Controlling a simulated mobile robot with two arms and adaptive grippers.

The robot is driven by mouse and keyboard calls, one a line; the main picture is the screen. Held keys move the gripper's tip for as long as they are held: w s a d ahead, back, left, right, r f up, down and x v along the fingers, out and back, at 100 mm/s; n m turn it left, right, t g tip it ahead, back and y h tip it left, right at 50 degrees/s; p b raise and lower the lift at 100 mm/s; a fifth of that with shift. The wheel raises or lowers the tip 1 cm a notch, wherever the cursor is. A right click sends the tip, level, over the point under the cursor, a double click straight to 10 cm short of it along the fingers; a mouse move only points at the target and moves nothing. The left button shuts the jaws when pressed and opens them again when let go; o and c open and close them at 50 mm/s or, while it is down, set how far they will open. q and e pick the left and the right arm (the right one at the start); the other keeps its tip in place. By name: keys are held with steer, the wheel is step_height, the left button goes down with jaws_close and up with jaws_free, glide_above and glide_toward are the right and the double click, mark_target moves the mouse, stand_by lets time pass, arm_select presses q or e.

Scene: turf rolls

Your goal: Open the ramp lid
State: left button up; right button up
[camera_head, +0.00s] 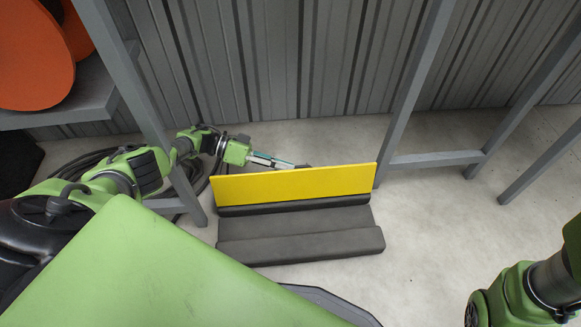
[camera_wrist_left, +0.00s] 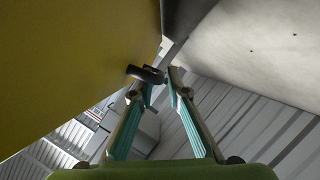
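The ramp lid is a flat yellow panel (camera_head: 295,186) standing steeply upright along the back of a dark grey stepped ramp base (camera_head: 300,236) on the floor. In the left wrist view the lid (camera_wrist_left: 75,65) fills the left side, close beside the fingers. My left gripper (camera_head: 305,167) is behind the lid's top edge, its tips partly hidden. In the wrist view its teal fingers (camera_wrist_left: 161,82) stand apart with a narrow gap. A dark rounded piece (camera_wrist_left: 147,74) lies at the left fingertip; I cannot tell whether it belongs to the lid. My right gripper is out of view.
Grey metal posts (camera_head: 412,85) rise on both sides behind the lid, before a corrugated wall (camera_head: 270,60). A shelf (camera_head: 95,92) with orange round objects (camera_head: 35,60) stands at upper left. Dark cables lie behind my left arm. Floor right of the ramp is clear.

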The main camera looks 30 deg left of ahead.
arm_select(q)
steer(key=v, duration=0.9)
steer(key=shift+a, duration=0.35)
steer(key=shift+s+r, duration=0.1)
steer(key=shift+s, duration=0.05)
